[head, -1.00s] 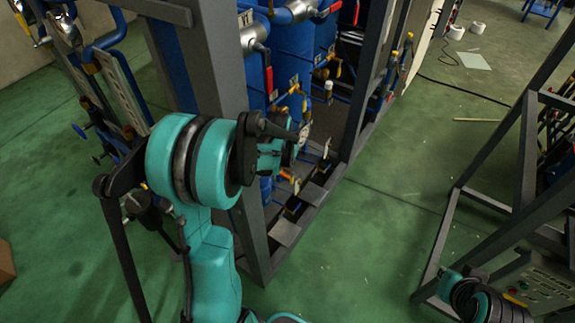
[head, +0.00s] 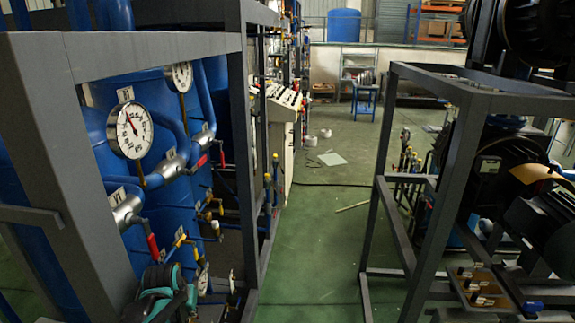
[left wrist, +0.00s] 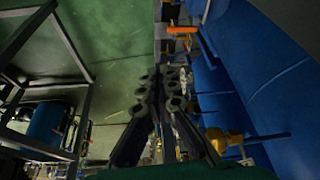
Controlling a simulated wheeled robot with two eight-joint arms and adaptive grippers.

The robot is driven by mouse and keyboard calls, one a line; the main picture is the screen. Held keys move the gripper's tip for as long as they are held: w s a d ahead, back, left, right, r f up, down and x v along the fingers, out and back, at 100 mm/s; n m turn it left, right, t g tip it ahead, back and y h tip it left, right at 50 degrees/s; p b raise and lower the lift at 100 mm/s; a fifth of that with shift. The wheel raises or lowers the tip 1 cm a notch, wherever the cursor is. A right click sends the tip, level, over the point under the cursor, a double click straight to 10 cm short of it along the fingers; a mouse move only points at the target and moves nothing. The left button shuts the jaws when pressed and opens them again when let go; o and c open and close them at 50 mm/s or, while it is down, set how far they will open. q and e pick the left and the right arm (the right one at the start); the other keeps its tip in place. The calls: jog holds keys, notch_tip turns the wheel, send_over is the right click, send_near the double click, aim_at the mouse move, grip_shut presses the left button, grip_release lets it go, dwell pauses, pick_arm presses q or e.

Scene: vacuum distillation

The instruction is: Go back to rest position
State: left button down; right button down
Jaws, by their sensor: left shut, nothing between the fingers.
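My left gripper (head: 165,290) shows at the bottom left of the head view, in front of the blue distillation rig's valves and pipes. Its dark fingers also show in the left wrist view (left wrist: 163,95), closed together with nothing between them. In that view a blue tank (left wrist: 255,70) and yellow valve fittings (left wrist: 222,138) lie close to its right. My right gripper is in neither view.
The grey rig frame (head: 75,180) with a white gauge (head: 130,130) stands at the left. Another grey frame (head: 375,230) with dark machinery stands at the right.

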pick_arm(q)
jog(key=s+d+f+t+b, duration=0.1)
jog(key=s+d+b, duration=0.2)
jog(key=s, duration=0.6)
jog(key=s+d+f+m+t+b, duration=0.1)
jog(key=s+d+b, duration=0.3)
jog(key=s+d, duration=0.4)
jog(key=shift+s+t+h, duration=0.3)
jog(key=shift+s, duration=0.05)
